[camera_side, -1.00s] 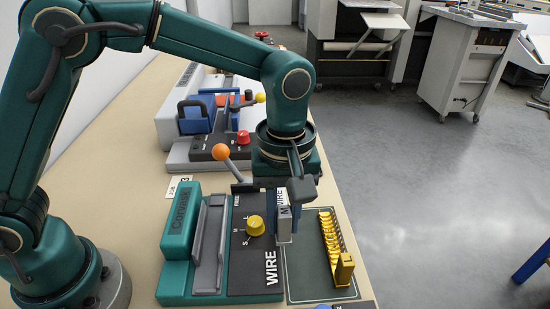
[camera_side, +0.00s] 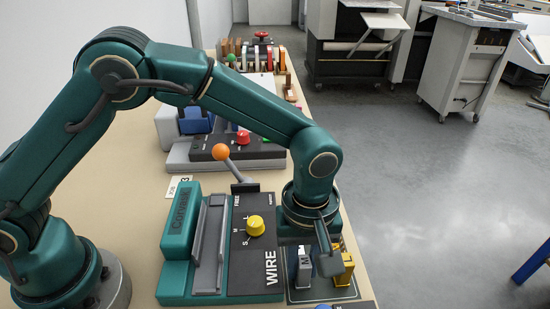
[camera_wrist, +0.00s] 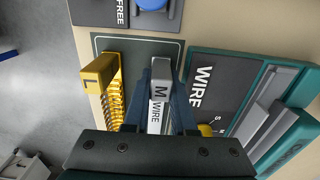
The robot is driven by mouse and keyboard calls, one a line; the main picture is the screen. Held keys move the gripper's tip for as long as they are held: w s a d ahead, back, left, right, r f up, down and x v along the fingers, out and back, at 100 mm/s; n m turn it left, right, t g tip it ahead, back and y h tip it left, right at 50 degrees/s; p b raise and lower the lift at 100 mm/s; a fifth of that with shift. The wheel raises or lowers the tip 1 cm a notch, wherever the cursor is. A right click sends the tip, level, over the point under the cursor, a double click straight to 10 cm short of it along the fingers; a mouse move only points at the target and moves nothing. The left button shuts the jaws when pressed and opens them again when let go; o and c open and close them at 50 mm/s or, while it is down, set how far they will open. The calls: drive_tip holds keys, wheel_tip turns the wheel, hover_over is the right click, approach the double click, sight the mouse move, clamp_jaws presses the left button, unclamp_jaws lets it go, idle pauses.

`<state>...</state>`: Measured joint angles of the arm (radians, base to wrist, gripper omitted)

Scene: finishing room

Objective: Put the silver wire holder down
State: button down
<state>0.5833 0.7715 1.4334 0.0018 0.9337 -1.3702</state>
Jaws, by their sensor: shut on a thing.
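My gripper (camera_wrist: 160,78) is shut on the silver wire holder (camera_wrist: 158,102), a grey block marked M and WIRE, with a finger on each side. In the side view the silver wire holder (camera_side: 304,272) hangs from my gripper (camera_side: 304,252) over the dark mat (camera_side: 318,294), at its left part. I cannot tell whether its underside touches the mat. The gold wire holder (camera_side: 344,272), marked L, lies on the mat just to the right, a small gap away. In the wrist view the gold holder (camera_wrist: 98,75) is to the left, its coil teeth showing.
The teal wire machine (camera_side: 178,235) with the black WIRE panel (camera_side: 250,275) and yellow knob (camera_side: 255,226) stands left of the mat. An orange-ball lever (camera_side: 222,152) rises behind it. A blue knob (camera_wrist: 152,4) on a FREE panel lies beyond the mat in the wrist view.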

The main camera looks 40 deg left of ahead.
drive_tip(key=shift+f, duration=0.2)
drive_tip(key=c, duration=1)
unclamp_jaws()
